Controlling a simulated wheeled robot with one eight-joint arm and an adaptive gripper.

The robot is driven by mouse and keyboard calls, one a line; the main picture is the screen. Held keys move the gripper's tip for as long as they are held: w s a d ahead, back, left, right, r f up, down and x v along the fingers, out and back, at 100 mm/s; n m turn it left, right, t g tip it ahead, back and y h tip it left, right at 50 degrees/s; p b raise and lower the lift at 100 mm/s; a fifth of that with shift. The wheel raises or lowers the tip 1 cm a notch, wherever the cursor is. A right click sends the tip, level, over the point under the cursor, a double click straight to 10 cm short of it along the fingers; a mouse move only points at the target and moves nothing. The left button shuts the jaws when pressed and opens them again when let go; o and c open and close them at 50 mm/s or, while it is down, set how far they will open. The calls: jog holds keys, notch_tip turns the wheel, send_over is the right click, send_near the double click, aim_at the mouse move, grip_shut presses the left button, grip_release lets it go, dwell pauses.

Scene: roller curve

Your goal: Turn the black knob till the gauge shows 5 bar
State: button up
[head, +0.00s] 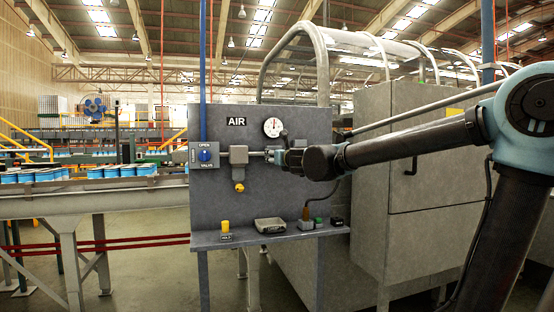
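A round white gauge (273,128) is on the upper right of the grey AIR panel (215,128). A red mark shows on its face, but the reading is too small to tell. My gripper (274,156) reaches in from the right, just below the gauge, at the right end of the metal pipe fitting (239,156). Its fingers are small and partly hidden, so I cannot tell whether they are open, shut or touching anything. I cannot make out the black knob for certain; my gripper and wrist cover the spot under the gauge.
A blue valve knob (205,155) marked OPEN sits left on the panel, with a yellow-capped part (239,187) under the pipe. A conveyor with cans (85,174) is left.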

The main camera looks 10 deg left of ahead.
jog(key=c, duration=1.1)
jog(key=shift+o, duration=0.2)
jog(key=shift+n, duration=0.4)
jog(key=shift+w, duration=0.1)
jog(key=o, duration=1.1)
jog(key=shift+c, duration=0.2)
jog(key=v, duration=1.2)
